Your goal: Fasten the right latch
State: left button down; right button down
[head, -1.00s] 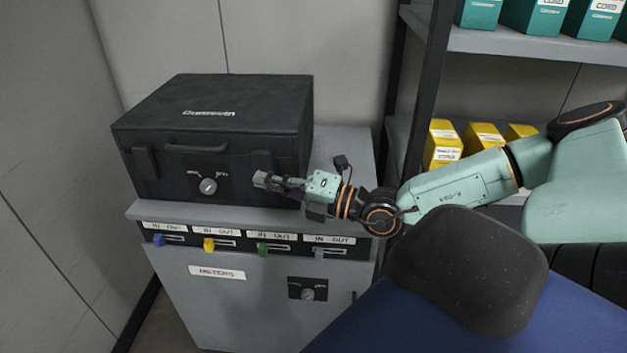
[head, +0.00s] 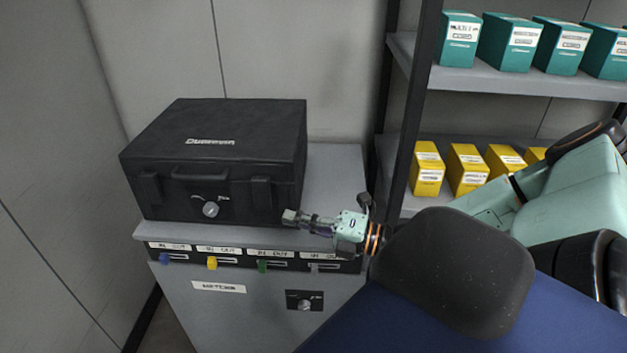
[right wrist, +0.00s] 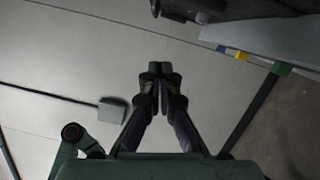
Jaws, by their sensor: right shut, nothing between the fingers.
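The black case (head: 215,165) stands closed on the grey cabinet in the head view. The right latch (head: 261,191) is a dark tab on its front, right of the dial (head: 210,209). It looks upright and flat against the front, much like the left latch (head: 149,187); whether it is locked is too dark to tell. My right gripper (head: 290,217) is shut and empty, just right of and below the right latch, apart from it. Its closed fingers also show in the right wrist view (right wrist: 160,75). My left gripper is out of view.
The grey cabinet (head: 215,318) carries a row of coloured switches below the case, including a yellow one (head: 212,262). A shelf rack (head: 480,77) with teal and yellow boxes stands at the right. A wall is close on the left.

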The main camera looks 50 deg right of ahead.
jog(key=p+v, duration=0.2)
jog(key=v, duration=0.1)
jog(key=shift+s+r, duration=0.1)
jog(key=shift+s, duration=0.15)
dwell(0.5)
